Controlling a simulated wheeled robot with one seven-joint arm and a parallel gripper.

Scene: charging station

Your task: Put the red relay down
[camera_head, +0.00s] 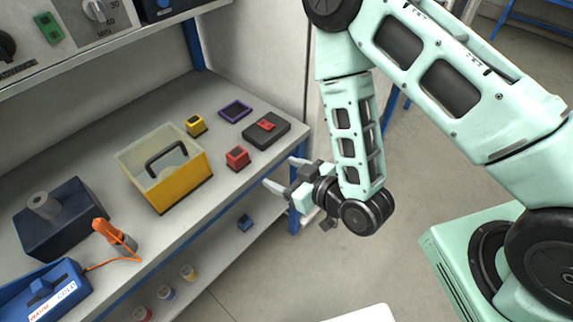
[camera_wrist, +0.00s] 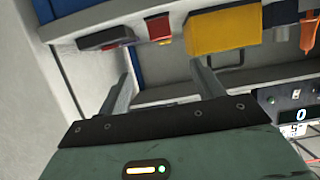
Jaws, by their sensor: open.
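The red relay (camera_head: 237,158), a small red block with a dark top, stands on the upper shelf near its front edge. It sits between the yellow bin and a dark box, apart from both. It also shows near the top of the wrist view (camera_wrist: 158,27). My gripper (camera_head: 282,172) is open and empty, in front of the shelf edge and to the right of the relay, not touching it. In the wrist view its two fingers (camera_wrist: 160,75) are spread with nothing between them.
The shelf (camera_head: 100,145) holds a yellow bin (camera_head: 184,186) with a handle, a yellow block (camera_head: 196,125), a purple frame (camera_head: 235,111) and a dark box (camera_head: 280,130) with a red piece on top.

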